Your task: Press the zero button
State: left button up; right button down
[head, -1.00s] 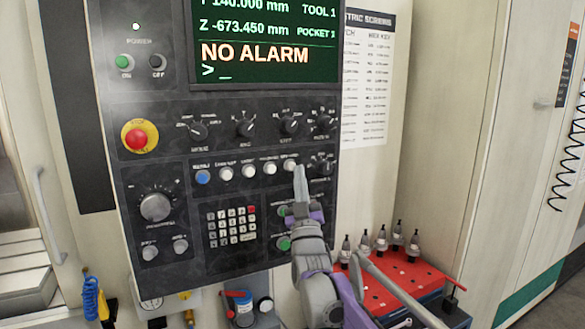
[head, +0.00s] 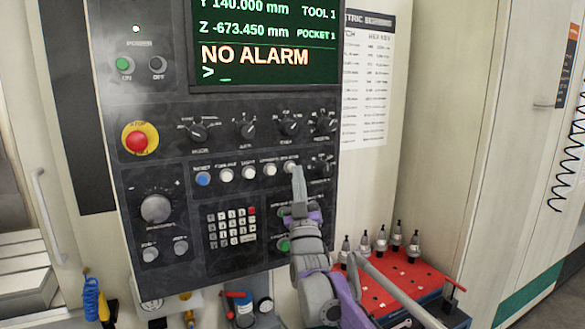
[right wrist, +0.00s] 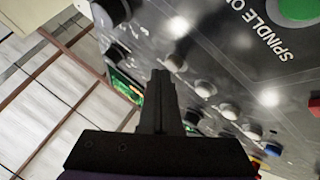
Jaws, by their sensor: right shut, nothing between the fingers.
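A row of push buttons crosses the dark control panel (head: 190,205), one blue button (head: 203,178) at its left and several white ones. Their labels are too small to read, so I cannot tell which is zero. My right gripper (head: 298,170) is shut and empty, its fingers pointing up beside the rightmost white button (head: 290,167). In the right wrist view, the shut fingers (right wrist: 161,76) lie just left of the nearest white button (right wrist: 177,62); I cannot tell whether they touch it. The left gripper is not in view.
A small keypad (head: 232,229) sits below the row, and rotary knobs (head: 247,130) sit above it. A red emergency stop button (head: 137,140) is at the left. The screen (head: 262,40) reads NO ALARM. A red tool tray (head: 400,282) stands at lower right.

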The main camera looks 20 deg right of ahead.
jog(key=shift+w, duration=0.4)
dwell(0.8)
jog(key=shift+s, duration=0.8)
jog(key=shift+s, duration=0.1)
jog(key=shift+s+p, duration=0.3)
jog(key=shift+s, duration=2.15)
